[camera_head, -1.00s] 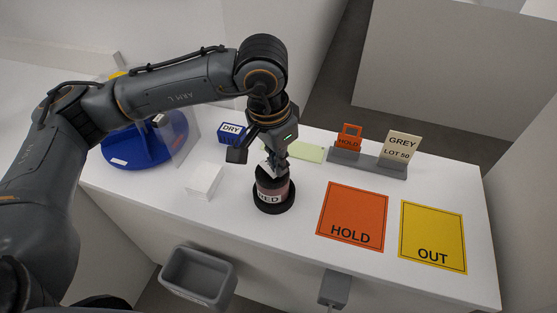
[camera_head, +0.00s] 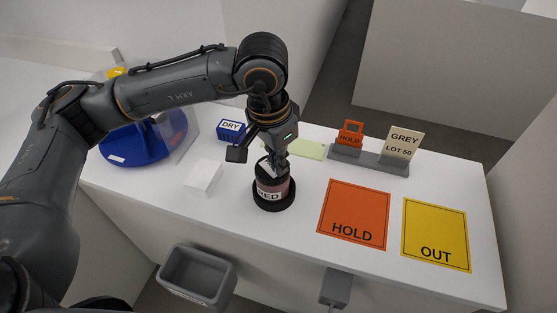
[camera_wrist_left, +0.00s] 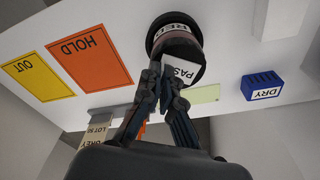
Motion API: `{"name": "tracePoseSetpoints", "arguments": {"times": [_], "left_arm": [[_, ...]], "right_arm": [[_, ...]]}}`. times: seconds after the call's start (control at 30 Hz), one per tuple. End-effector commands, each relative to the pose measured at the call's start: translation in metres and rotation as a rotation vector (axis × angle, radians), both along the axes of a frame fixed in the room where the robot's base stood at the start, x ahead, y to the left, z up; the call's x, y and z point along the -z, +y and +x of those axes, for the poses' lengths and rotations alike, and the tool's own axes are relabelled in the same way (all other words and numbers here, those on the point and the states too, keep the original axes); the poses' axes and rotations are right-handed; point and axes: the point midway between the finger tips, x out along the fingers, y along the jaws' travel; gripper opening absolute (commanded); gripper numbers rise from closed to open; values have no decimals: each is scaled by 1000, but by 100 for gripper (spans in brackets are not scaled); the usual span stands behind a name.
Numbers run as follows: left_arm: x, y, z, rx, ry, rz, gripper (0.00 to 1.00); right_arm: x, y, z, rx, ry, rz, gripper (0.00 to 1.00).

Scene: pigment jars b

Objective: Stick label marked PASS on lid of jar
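The jar (camera_head: 272,188) stands upright in a dark round holder (camera_head: 273,206), with a label ending in "ED" on its front. My left gripper (camera_head: 275,164) points down at the jar's dark lid. The white PASS label (camera_wrist_left: 183,68) lies over the lid in the left wrist view, tilted and covering part of it. The left fingertips (camera_wrist_left: 161,72) are close together at the label's edge and appear to pinch it. Whether the label lies flat on the lid is hard to tell. My right gripper is not seen.
A white block (camera_head: 203,177) and blue DRY box (camera_head: 230,131) are left of the jar. A pale green sheet (camera_head: 309,150) lies behind it. The orange HOLD mat (camera_head: 354,205) and yellow OUT mat (camera_head: 435,225) lie right. A grey sign stand (camera_head: 365,161) is behind them.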

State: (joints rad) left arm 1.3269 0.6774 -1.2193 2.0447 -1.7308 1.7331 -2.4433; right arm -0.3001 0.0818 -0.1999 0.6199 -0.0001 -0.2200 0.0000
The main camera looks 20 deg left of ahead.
Motion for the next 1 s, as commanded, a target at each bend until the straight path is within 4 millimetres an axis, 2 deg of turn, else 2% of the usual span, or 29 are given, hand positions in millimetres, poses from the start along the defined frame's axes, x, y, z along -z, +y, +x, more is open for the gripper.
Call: {"name": "tracePoseSetpoints", "arguments": {"times": [0.23, 0.4, 0.77, 1.0], "left_arm": [[1, 0, 0, 0, 2, 1, 0], [1, 0, 0, 0, 2, 1, 32], [-1, 0, 0, 0, 1, 1, 32], [-17, 0, 0, 0, 0, 0, 32]], "right_arm": [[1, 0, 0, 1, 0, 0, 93], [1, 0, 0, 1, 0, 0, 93], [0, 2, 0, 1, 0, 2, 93], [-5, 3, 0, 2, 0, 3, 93]]}}
